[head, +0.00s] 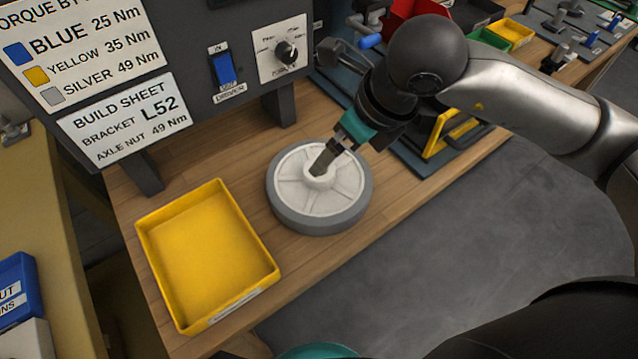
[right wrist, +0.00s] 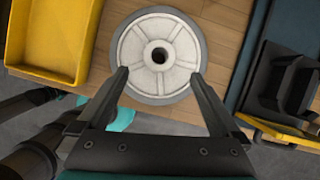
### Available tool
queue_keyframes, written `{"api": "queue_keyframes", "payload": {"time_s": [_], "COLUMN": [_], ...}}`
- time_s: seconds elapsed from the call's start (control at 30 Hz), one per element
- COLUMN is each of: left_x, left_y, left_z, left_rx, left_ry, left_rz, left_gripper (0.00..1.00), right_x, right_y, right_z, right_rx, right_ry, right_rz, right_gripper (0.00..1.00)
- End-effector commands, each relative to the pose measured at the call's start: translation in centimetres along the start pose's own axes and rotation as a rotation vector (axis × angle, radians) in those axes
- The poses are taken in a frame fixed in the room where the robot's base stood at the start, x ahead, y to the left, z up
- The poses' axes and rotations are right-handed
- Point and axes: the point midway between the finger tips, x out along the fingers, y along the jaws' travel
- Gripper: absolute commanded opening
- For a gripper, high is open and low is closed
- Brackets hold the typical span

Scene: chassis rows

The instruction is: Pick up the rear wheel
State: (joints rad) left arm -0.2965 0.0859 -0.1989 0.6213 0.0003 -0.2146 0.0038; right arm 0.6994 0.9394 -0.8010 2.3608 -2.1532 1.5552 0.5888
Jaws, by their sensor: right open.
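The rear wheel (head: 284,203) lies flat on the wooden bench, with a grey tyre and a pale spoked hub. In the right wrist view the wheel (right wrist: 135,60) shows its dark centre hole. My right gripper (head: 319,172) comes down from the upper right over the wheel's hub in the head view. In the right wrist view my right gripper (right wrist: 158,72) has its two fingers spread apart, with the hub between and beyond them and nothing held. Whether the fingertips touch the hub I cannot tell. My left gripper is not in view.
An empty yellow tray (head: 272,273) stands left of the wheel. A grey panel (head: 190,65) with signs, a blue switch and a dial rises behind. A black and yellow fixture (head: 452,132) stands to the right. The bench's front edge is close to the wheel.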

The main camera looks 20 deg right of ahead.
Motion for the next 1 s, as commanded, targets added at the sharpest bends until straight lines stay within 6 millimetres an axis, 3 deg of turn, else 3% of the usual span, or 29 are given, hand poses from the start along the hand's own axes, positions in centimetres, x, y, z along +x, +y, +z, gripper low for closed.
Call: {"api": "queue_keyframes", "payload": {"time_s": [0.1,0.23,0.6,0.9,1.0], "left_x": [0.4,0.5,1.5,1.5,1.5], "left_y": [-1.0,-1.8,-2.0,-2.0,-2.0], "left_z": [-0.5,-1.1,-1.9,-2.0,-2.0], "left_rx": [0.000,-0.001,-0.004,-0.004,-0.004], "left_ry": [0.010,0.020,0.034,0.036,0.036], "left_rz": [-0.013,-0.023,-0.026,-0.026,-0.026], "left_gripper": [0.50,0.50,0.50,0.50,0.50], "right_x": [1.8,2.6,7.2,7.7,7.7], "right_y": [0.1,0.0,0.1,0.1,0.1], "right_z": [0.0,0.0,0.0,0.1,0.1], "right_rx": [0.002,0.000,0.001,-0.001,0.000], "right_ry": [0.001,0.001,0.001,-0.001,-0.001], "right_rz": [0.003,0.001,0.003,0.003,0.003], "right_gripper": [1.00,1.00,1.00,1.00,0.90]}}
